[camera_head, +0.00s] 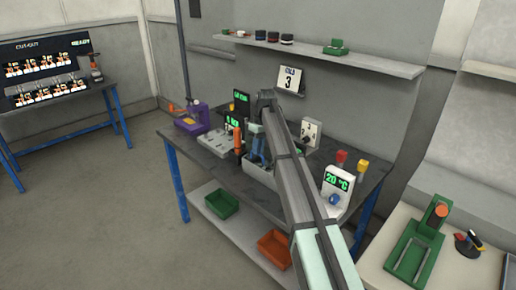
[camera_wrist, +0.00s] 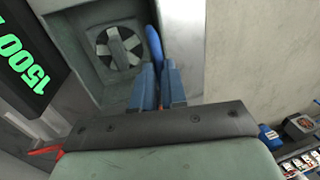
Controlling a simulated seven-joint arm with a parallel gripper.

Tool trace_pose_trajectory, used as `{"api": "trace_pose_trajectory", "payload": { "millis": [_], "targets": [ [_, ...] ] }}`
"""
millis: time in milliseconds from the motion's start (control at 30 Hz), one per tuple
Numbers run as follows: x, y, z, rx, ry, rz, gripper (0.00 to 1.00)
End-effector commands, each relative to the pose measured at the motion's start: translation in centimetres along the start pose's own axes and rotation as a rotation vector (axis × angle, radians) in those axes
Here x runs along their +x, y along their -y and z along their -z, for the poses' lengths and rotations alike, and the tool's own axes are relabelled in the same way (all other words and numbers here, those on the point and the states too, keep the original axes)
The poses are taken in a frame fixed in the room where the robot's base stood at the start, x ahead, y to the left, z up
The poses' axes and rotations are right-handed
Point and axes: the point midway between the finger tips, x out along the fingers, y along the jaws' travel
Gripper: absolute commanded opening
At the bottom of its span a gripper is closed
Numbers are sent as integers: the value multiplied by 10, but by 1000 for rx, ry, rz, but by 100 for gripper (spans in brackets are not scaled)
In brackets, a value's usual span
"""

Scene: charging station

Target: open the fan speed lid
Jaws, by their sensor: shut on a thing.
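The fan (camera_wrist: 120,47) shows in the wrist view inside a grey-green square recess. A green "1500" display (camera_wrist: 27,62) is to its left. A blue handle (camera_wrist: 153,45) rises at the right side of the recess, beside a pale panel (camera_wrist: 181,40) that seems to be the lid, standing away from the fan. My gripper (camera_wrist: 159,88) has its blue fingers close together, shut on the blue handle. In the head view my gripper (camera_head: 258,150) is at the middle of the bench, and my arm hides much of the fan unit.
The bench (camera_head: 208,147) carries a purple device (camera_head: 192,118) at left and a "20 °C" unit (camera_head: 337,186) at right. A calendar (camera_head: 290,80) is on the wall under a shelf (camera_head: 330,54). Green and orange bins sit on the lower shelf.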

Motion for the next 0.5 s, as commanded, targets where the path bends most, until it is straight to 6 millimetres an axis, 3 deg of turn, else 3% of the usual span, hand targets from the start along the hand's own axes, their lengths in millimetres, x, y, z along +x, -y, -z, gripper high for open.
{"api": "trace_pose_trajectory", "payload": {
  "millis": [500],
  "targets": [
    [-7,-3,0,0,0,0,0]
  ]
}}
